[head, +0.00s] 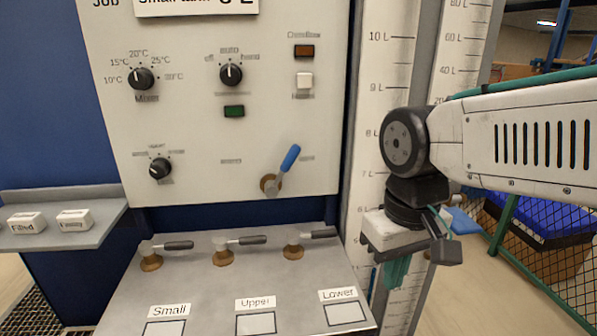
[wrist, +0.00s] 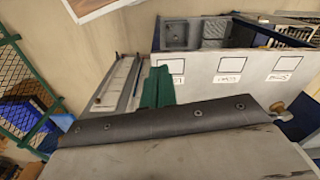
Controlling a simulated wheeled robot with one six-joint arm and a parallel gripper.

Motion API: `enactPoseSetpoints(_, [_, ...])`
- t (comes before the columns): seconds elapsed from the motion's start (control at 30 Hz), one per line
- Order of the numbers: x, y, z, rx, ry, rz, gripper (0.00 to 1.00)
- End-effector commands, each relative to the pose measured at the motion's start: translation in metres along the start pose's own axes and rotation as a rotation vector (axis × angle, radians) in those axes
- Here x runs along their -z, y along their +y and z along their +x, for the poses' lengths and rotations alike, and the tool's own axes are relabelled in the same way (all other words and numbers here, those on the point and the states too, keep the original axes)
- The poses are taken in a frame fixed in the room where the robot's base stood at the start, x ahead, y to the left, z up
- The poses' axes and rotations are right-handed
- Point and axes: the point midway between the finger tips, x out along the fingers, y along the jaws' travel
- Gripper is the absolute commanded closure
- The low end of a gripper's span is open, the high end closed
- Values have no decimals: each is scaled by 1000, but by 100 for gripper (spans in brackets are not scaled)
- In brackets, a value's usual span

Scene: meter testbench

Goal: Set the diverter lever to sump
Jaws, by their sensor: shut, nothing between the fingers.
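The diverter lever (head: 290,158) has a blue handle on a brass pivot, low on the right of the pale control panel in the head view. Its handle tilts up and to the right, towards the small label on that side; another label is to its left. Both labels are too blurred to read. My gripper (head: 397,272) is right of and below the lever, clear of it, with its teal fingers pointing down in front of the scale column. The fingers also show in the wrist view (wrist: 158,88), together and empty. The lever is not visible in the wrist view.
Several small valves with dark handles, one of them a valve (head: 223,252), stand on the sloped bench (head: 200,285) below the panel. Dark knobs, such as the mixer knob (head: 141,78), sit left of the lever. A tall scale column (head: 385,70) rises right of the panel.

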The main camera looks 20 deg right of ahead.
Motion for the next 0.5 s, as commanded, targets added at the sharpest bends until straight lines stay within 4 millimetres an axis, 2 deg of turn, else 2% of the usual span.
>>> enactPoseSetpoints(0.17, [12,1,26,90,-163,125,100])
enactPoseSetpoints(0.5, [38,-27,60,463,-455,340,100])
